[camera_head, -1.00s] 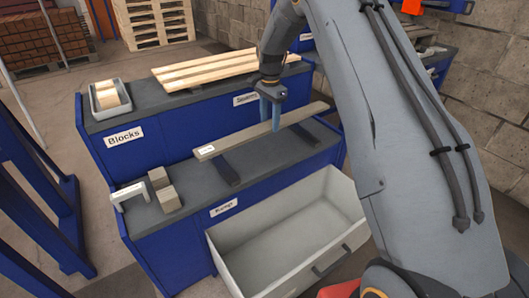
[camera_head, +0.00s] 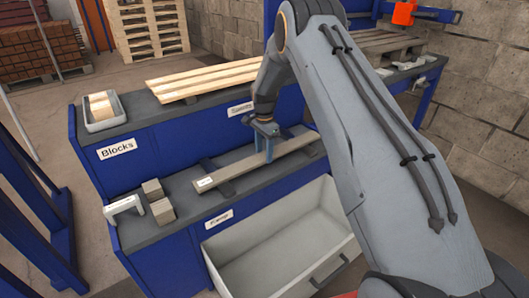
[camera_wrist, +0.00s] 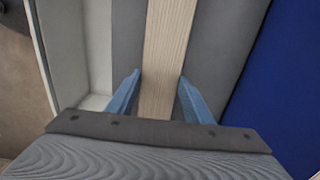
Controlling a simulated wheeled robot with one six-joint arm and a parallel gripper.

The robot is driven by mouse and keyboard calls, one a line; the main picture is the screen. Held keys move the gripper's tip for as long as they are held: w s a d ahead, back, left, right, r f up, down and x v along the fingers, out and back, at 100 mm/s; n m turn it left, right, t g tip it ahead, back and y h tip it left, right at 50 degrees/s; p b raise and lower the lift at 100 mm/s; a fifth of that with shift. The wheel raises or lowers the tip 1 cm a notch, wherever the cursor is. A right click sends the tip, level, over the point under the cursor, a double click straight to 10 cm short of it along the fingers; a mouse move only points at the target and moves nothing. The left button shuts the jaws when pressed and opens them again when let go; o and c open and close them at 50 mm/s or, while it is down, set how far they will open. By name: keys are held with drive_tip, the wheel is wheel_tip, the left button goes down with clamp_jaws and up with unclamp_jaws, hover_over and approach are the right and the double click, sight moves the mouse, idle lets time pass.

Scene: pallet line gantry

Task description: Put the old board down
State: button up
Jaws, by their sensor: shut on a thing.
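The old board (camera_head: 235,170) is a long, weathered grey-brown plank with a small white label at its left end. It lies across or just over dark supports (camera_head: 226,189) on the lower bench top; I cannot tell whether it fully touches them. My gripper (camera_head: 267,152) points down and is shut on the board right of its middle. In the wrist view the blue fingers of the gripper (camera_wrist: 160,77) stand on either side of the pale-grained board (camera_wrist: 167,45).
A light open bin (camera_head: 290,235) stands in front of the bench. Two wood blocks (camera_head: 160,210) and a white bracket (camera_head: 122,205) are at the bench's left. New pale boards (camera_head: 205,77) and a tray of blocks (camera_head: 102,124) sit on the upper level behind.

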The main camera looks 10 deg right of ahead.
sight(264, 156)
drive_tip(key=shift+f, duration=0.1)
drive_tip(key=o, duration=1.3)
wheel_tip(264, 156, up, 12)
drive_tip(key=f, duration=0.1)
drive_tip(key=s+r+n, duration=0.4)
drive_tip(key=s+r, duration=0.4)
drive_tip(key=s, duration=0.2)
drive_tip(key=s+r+n, duration=0.1)
drive_tip(key=s+n, duration=0.2)
drive_tip(key=s, duration=0.8)
drive_tip(key=s+a+r+n, duration=0.1)
drive_tip(key=s+n, duration=0.2)
drive_tip(key=s, duration=0.8)
drive_tip(key=s+r+n, duration=0.1)
drive_tip(key=s+n, duration=0.2)
drive_tip(key=s, duration=0.9)
drive_tip(key=shift+a+r+n, duration=0.25)
drive_tip(key=shift+a+n, duration=0.05)
drive_tip(key=shift+n, duration=0.1)
